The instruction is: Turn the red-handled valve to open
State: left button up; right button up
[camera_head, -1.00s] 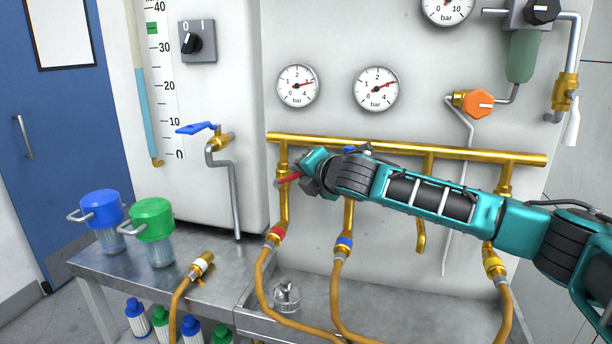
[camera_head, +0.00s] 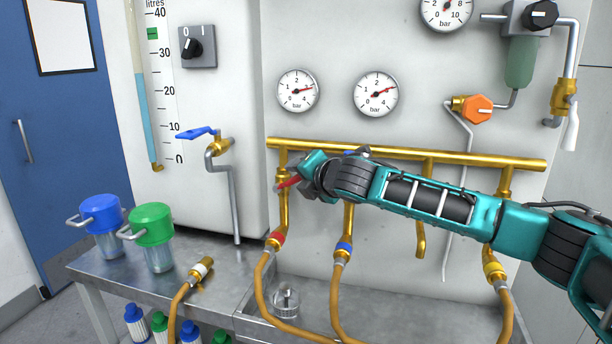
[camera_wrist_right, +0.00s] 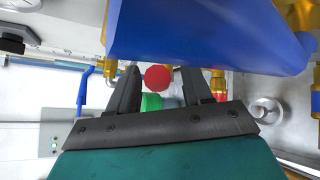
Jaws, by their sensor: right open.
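The red-handled valve sits on the left drop pipe below the brass manifold; the end of its red handle (camera_head: 287,183) shows in the head view, pointing left and slightly down. My right gripper (camera_head: 304,177) is at this handle and covers its right part. In the right wrist view the red handle's round end (camera_wrist_right: 158,78) lies between the two open fingers (camera_wrist_right: 161,72), with a gap on either side. I cannot tell how deep it sits between them. My left gripper is not in view.
A large blue part (camera_wrist_right: 205,35) fills the top of the right wrist view, close to the camera. Right of the valve are another drop pipe with a blue-ringed hose coupling (camera_head: 344,246) and the orange knob (camera_head: 478,108). A blue lever valve (camera_head: 196,132) is on the left.

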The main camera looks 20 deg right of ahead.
jog(key=v, duration=1.3)
jog(key=shift+f, duration=0.15)
jog(key=shift+c, duration=0.4)
